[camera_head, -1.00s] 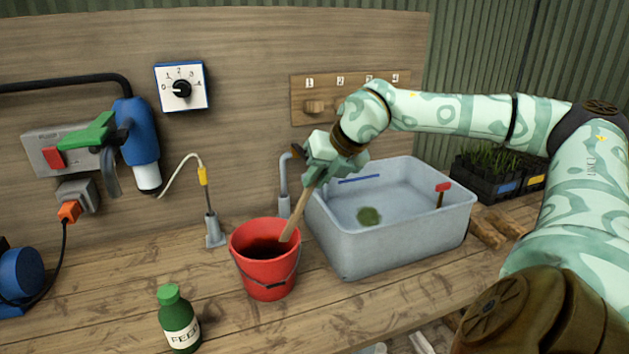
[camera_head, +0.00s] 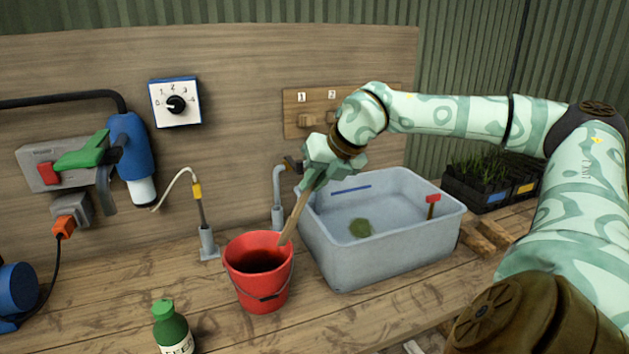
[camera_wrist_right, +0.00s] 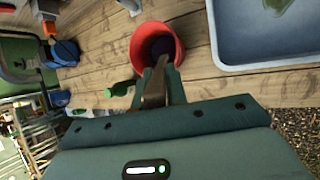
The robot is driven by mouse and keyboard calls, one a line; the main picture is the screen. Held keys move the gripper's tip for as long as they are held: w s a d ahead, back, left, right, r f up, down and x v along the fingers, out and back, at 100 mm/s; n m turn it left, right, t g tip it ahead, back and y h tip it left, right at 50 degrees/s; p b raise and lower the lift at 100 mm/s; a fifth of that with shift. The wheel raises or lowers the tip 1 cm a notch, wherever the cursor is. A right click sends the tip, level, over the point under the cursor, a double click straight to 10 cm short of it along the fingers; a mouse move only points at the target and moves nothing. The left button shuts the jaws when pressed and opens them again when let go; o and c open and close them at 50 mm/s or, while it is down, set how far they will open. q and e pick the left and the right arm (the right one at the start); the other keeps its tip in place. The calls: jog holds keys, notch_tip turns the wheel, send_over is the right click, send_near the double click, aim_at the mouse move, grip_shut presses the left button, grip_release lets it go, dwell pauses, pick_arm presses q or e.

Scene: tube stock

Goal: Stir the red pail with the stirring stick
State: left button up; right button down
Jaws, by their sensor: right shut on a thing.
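The red pail (camera_head: 262,293) stands upright on the wooden bench, left of the grey basin, with dark contents inside. The wooden stirring stick (camera_head: 294,218) slants down to the left, and its lower end goes inside the pail's rim. My right gripper (camera_head: 310,184) is shut on the stick's upper part, above and right of the pail. In the right wrist view the gripper (camera_wrist_right: 157,88) holds the stick (camera_wrist_right: 155,84), which points into the pail (camera_wrist_right: 172,37). The stick's lower tip is hidden in the dark inside. My left gripper is not in view.
The grey basin (camera_head: 385,248) stands close right of the pail. A green feed bottle (camera_head: 172,326) stands front left. A thin pipe in a stand (camera_head: 208,240) is behind left. A seedling crate (camera_head: 490,190) is at the right. Bench left of the pail is mostly clear.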

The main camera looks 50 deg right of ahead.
jog(key=shift+r+p, duration=1.4)
jog(key=shift+r, duration=1.15)
